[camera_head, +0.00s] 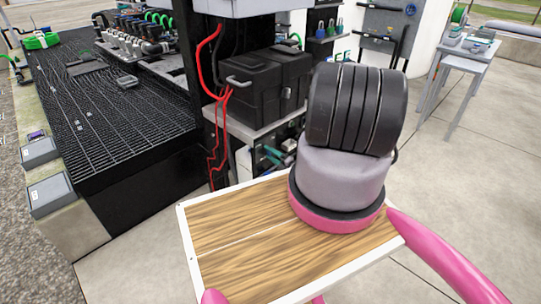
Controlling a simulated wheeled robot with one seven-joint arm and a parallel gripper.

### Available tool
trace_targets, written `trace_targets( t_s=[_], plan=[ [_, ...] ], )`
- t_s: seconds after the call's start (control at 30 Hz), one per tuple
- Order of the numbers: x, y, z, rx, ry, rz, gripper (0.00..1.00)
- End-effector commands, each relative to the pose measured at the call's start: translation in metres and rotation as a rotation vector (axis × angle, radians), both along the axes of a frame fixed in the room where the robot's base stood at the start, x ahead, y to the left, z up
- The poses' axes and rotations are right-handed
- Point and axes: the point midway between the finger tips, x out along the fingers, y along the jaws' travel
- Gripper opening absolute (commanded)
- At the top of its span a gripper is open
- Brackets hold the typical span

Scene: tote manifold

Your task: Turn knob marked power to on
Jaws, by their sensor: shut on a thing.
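I cannot make out a knob marked power in the head view. My gripper is not in view; the large grey, black and pink shape at the centre right is part of my own arm, and it hides what lies behind it. Beneath a black case (256,88), small green and teal parts (277,156) show on dark equipment, partly hidden by my body and too small to identify.
A black grated platform (105,125) with grey boxes on its edge (50,194) is at the left. Red cables (214,60) hang beside the black case. A small grey table (463,66) stands at the back right. Paved floor (470,180) at the right is clear.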

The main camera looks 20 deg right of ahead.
Motion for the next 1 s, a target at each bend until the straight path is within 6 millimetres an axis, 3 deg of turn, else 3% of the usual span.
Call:
trace_targets(
  t_s=[0.6, 1.0],
  plan=[
    [-0.0011, -0.0010, 0.0030, 0.543, 0.200, 0.000, 0.02],
    [-0.0011, -0.0020, 0.0045, 0.810, 0.298, -0.001, 0.02]
  ],
)
